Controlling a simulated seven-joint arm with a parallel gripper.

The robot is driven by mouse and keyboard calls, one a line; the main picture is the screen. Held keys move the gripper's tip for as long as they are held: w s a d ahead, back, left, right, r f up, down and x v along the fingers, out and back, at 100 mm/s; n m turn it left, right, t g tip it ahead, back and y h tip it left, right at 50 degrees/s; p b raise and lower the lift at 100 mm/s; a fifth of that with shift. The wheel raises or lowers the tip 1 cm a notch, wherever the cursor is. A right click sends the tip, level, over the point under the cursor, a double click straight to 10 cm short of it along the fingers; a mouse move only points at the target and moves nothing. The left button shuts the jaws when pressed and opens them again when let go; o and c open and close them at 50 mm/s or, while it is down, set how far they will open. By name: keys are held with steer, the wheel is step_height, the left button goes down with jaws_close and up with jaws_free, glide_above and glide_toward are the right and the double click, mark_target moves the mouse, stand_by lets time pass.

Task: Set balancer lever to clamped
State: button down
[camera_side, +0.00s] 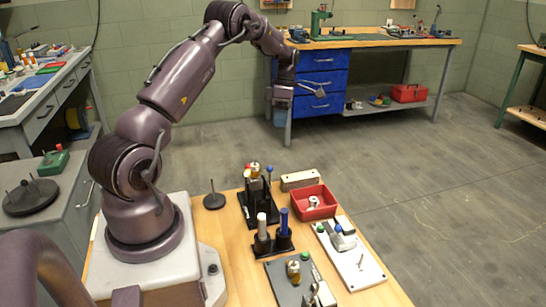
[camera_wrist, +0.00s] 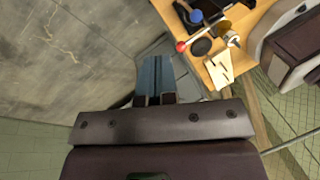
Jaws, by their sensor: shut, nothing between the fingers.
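My gripper (camera_side: 280,115) hangs high and pointing down, beyond the far end of the near bench and well away from the fixtures on it. Its two blue-grey fingers (camera_wrist: 155,80) are together with nothing between them in the wrist view. A white plate (camera_side: 352,262) at the bench's right edge carries a grey clamp-like mechanism (camera_side: 343,238), a green knob and a small upright pin. A dark grey plate (camera_side: 287,286) at the front carries a metal mechanism (camera_side: 318,292) and a brass piece. I cannot tell which mechanism bears the balancer lever, or its position.
A red bin (camera_side: 313,203), a black holder (camera_side: 272,243) with a white and a blue cylinder, a taller black rack (camera_side: 257,208) and a wooden block (camera_side: 300,180) crowd the bench. A round black stand (camera_side: 214,200) is near my base. Open floor lies to the right.

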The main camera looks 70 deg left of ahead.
glide_toward(270, 178)
steer(key=w+a+f, duration=0.2)
steer(key=a+f, duration=0.1)
steer(key=a, duration=0.1)
steer(key=shift+s+d+f, duration=0.25)
steer(key=shift+s+d, duration=0.1)
steer(key=shift+d, duration=0.25)
steer(key=shift+s+d+f, duration=0.25)
steer(key=shift+s+d, duration=0.15)
steer(key=shift+d, duration=0.2)
steer(key=shift+s+d+f, duration=0.25)
steer(key=shift+s+d, duration=0.1)
steer(key=shift+d, duration=0.25)
